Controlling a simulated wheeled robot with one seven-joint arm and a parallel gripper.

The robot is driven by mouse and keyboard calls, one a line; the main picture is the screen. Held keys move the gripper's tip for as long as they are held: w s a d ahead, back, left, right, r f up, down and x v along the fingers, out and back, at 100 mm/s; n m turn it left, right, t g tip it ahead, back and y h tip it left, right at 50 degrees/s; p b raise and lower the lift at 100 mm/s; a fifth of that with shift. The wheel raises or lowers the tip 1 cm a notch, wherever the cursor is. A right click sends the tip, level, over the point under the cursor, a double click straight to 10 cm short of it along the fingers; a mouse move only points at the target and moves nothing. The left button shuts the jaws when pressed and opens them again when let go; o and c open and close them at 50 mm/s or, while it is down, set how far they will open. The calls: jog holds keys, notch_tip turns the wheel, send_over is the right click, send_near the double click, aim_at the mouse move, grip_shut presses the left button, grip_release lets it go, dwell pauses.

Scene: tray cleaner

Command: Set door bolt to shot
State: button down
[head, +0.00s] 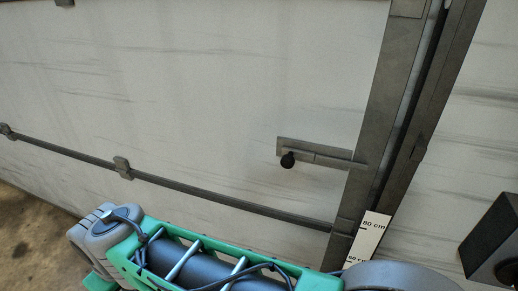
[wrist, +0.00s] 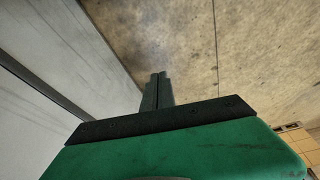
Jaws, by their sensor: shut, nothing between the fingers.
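The door bolt (head: 322,156) is a flat grey metal bar on a backplate, mounted level on the pale door panel (head: 220,80) beside the metal door post. Its round black knob (head: 288,160) sits at the left end of the plate. I cannot tell how far the bar reaches into the post. My gripper (wrist: 157,76) shows in the wrist view, its two dark fingers together and empty, pointing along the wall towards a stained concrete surface. The bolt is not in the wrist view. In the head view my green arm fills the bottom, below the bolt, and my fingers are not visible.
A dark rail (head: 215,195) crosses the panel below the bolt. A height-scale label (head: 371,232) is on the post's lower part. A black box (head: 494,245) sticks out at the right. The panel around the knob is clear.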

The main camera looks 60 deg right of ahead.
jog(key=shift+s, duration=0.15)
jog(key=w+d+r+m+g+h+p, duration=0.1)
jog(key=d+r+m+h+p, duration=0.15)
jog(key=d+r, duration=0.4)
jog(key=w+d+r+m+g+h+p, duration=0.1)
jog(key=d+r+m, duration=0.2)
jog(key=d, duration=0.7)
jog(key=w+d+r+m+h+p, duration=0.1)
jog(key=d+r+m+h+p, duration=0.2)
jog(key=d, duration=0.5)
jog(key=s+d+r+m+g+p, duration=0.1)
jog(key=s+d+r+m+g, duration=0.1)
jog(key=d, duration=0.4)
jog(key=s+d+r+m+g+p, duration=0.1)
jog(key=s+d+r+m+g, duration=0.2)
jog(key=s+d+r+m, duration=0.2)
jog(key=shift+s+d+r+y, duration=0.5)
jog(key=shift+s+d, duration=0.35)
jog(key=shift+s, duration=0.15)
jog(key=shift+m, duration=0.25)
jog(key=s+d+f, duration=0.6)
jog(key=s+f, duration=0.1)
jog(key=f, duration=0.2)
jog(key=shift+b, duration=0.4)
